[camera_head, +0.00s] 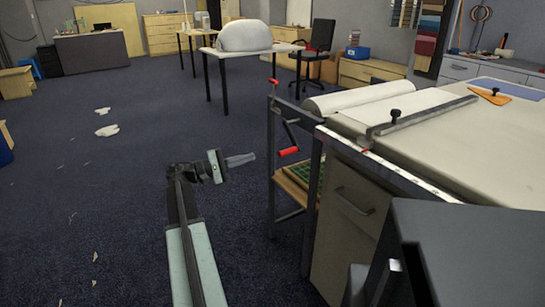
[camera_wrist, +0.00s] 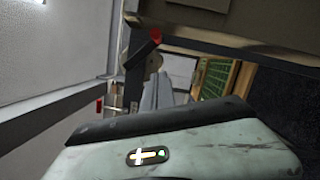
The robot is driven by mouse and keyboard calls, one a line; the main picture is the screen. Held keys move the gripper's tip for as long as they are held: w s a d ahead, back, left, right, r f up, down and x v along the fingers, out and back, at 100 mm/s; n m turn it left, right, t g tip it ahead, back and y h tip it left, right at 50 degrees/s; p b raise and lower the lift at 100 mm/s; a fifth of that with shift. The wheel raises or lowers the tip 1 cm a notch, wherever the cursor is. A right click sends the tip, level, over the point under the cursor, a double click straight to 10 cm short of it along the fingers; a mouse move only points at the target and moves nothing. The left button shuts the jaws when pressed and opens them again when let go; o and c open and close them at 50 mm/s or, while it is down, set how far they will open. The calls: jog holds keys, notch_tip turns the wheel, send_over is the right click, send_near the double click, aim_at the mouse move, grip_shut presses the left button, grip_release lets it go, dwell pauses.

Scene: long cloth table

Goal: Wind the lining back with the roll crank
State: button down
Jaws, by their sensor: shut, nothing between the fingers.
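The roll crank (camera_head: 291,134) hangs on the near end of the table frame, a dark bent arm with a red grip (camera_head: 288,152) at its lower end. The white lining (camera_head: 365,97) is a roll lying across the table end, with a flat stretch running onto the table top. My gripper (camera_head: 250,158) is shut and empty. It is left of the red grip and about level with it in the picture, apart from it. In the wrist view, my grey fingers (camera_wrist: 157,90) point forward beneath a dark and red part (camera_wrist: 143,49), probably the crank grip.
Open blue carpet (camera_head: 110,200) lies to the left, with white scraps.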

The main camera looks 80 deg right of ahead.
aim_at(279, 152)
jog(key=shift+s+d+r+p, duration=0.35)
jog(key=shift+s+r+p, duration=0.05)
jog(key=shift+s, duration=1.45)
jog(key=shift+s+d+r+p, duration=0.35)
jog(key=shift+s+r+p, duration=0.1)
jog(key=shift+s, duration=1.35)
jog(key=shift+s+d+r+p, duration=0.35)
jog(key=shift+s+r, duration=0.05)
jog(key=shift+s, duration=1.45)
